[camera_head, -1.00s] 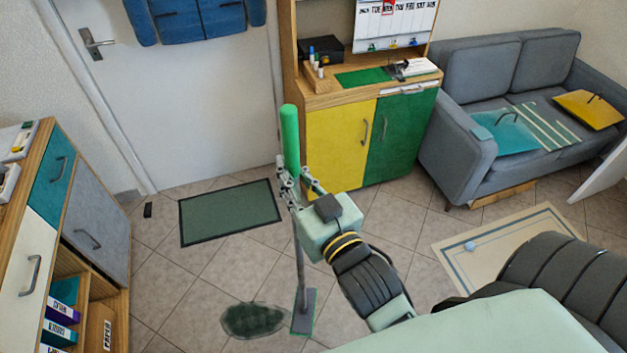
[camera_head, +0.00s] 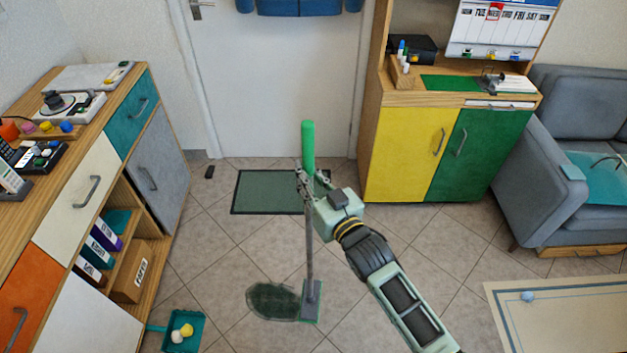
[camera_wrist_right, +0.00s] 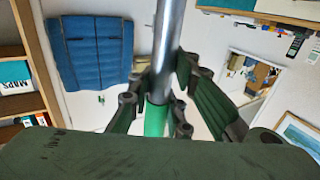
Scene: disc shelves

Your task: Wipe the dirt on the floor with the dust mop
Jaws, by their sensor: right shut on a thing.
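The dust mop (camera_head: 309,250) stands nearly upright in the head view, with a green grip at the top, a grey pole and a flat grey-green head on the floor. My right gripper (camera_head: 308,183) is shut on its handle, just below the green top. In the right wrist view the gripper (camera_wrist_right: 157,110) closes around the pole (camera_wrist_right: 164,45), with green grip showing between the fingers. The dirt (camera_head: 272,301) is a dark greenish oval patch on the tiles, directly left of the mop head, which touches or borders its right edge. My left gripper is not in view.
A green doormat (camera_head: 268,192) lies before the door. A teal dustpan (camera_head: 184,330) holding small balls is at the lower left. Cabinets (camera_head: 165,165) line the left, a yellow-green cupboard (camera_head: 415,150) and sofa (camera_head: 545,180) the right. Tiles around the dirt are clear.

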